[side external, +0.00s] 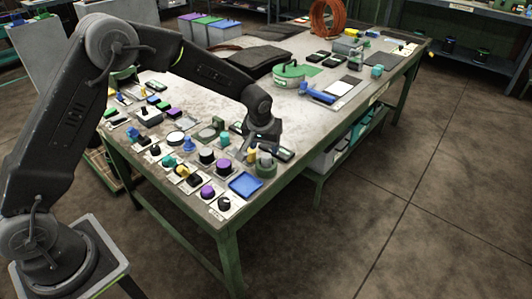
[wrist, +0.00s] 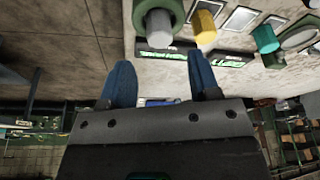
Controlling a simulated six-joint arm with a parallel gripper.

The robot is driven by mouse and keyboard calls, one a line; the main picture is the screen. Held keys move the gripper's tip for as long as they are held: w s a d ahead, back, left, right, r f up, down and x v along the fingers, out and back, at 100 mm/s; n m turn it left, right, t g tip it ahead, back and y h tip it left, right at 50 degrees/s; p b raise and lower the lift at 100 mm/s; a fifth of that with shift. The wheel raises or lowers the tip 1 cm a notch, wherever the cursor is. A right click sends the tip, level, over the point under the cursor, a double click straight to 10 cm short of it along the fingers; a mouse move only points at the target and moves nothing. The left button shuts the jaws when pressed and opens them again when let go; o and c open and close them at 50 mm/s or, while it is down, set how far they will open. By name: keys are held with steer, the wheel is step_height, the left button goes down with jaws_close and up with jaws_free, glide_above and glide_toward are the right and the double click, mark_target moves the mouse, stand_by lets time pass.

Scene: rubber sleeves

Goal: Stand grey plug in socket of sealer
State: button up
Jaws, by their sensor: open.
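A grey plug (side external: 265,158) stands upright at a round green body (side external: 266,170), which may be the sealer, near the front edge of the bench. In the wrist view the grey plug (wrist: 158,21) shows end-on against the green body (wrist: 139,12); how deep it sits I cannot tell. My gripper (side external: 260,146) is just behind the plug in the side view. In the wrist view my gripper (wrist: 160,76) has its two blue fingers wide apart with nothing between them, and the plug lies beyond the fingertips.
A yellow cylinder (side external: 252,154) stands close left of the green body. A blue tray (side external: 245,184) lies in front. Several knobs, caps and plates crowd the bench to the left. A larger green round device (side external: 290,73) stands farther back. The right middle of the bench is mostly clear.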

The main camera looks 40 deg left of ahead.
steer(key=v, duration=0.6)
steer(key=s+a+r+m+t, duration=0.1)
steer(key=s+r, duration=0.7)
steer(key=s, duration=0.3)
steer(key=s+a+r+m+t, duration=0.1)
steer(key=s+r+m, duration=0.1)
steer(key=s+r, duration=0.65)
steer(key=s+f+m+h, duration=0.1)
steer(key=s+f, duration=0.1)
steer(key=s, duration=0.9)
steer(key=shift+s, duration=0.2)
